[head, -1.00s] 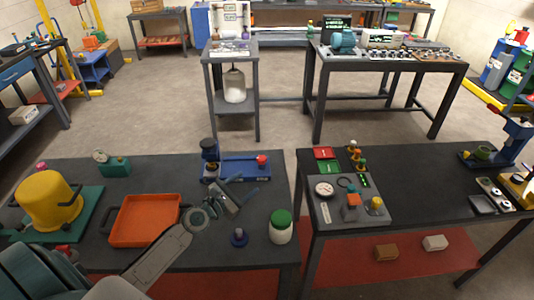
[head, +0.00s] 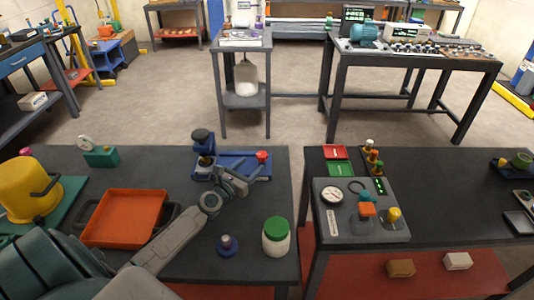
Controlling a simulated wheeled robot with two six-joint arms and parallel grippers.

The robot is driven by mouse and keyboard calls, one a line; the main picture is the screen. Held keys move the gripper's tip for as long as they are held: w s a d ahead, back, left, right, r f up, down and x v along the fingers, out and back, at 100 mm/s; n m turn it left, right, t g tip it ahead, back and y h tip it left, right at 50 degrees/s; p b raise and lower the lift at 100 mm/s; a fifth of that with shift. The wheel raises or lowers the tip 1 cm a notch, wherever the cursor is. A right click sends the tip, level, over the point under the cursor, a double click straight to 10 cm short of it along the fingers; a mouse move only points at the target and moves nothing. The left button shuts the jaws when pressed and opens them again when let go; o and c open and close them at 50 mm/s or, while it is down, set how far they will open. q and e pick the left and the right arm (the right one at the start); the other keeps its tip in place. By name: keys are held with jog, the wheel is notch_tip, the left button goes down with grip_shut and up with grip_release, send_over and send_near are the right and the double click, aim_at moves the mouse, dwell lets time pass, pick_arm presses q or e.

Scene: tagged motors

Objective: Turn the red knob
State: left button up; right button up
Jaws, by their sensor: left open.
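A red knob (head: 262,156) sits at the right end of a blue fixture (head: 236,160) on the left bench. A dark cylindrical part (head: 204,146) stands on the fixture's left end. My left gripper (head: 243,178) is open and empty at the fixture's front edge, a little in front and to the left of the red knob. It covers part of the fixture's front. I cannot tell whether it touches the fixture; it looks apart from the knob. My right gripper is not in view.
A green-lidded jar (head: 276,240) and a small blue knobbed piece (head: 227,246) stand in front of the fixture. An orange tray (head: 124,218) lies left of my arm. A grey control panel (head: 345,226) is on the right bench, across a gap.

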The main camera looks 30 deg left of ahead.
aim_at(265, 152)
pick_arm(q)
jog(key=w, duration=0.8)
jog(key=shift+w+d+b, duration=0.15)
jog(key=shift+b, duration=0.25)
jog(key=shift+w+r, duration=0.1)
jog(key=shift+w, duration=0.45)
jog(key=c, duration=1)
jog(key=shift+r+n+y+p, duration=0.25)
jog(key=shift+y+p, duration=0.25)
jog(key=shift+p, duration=0.35)
jog(key=shift+f+n, duration=0.15)
jog(key=shift+n, duration=0.1)
jog(key=shift+f+y, duration=0.1)
jog(key=shift+y, duration=0.2)
jog(key=o, duration=1)
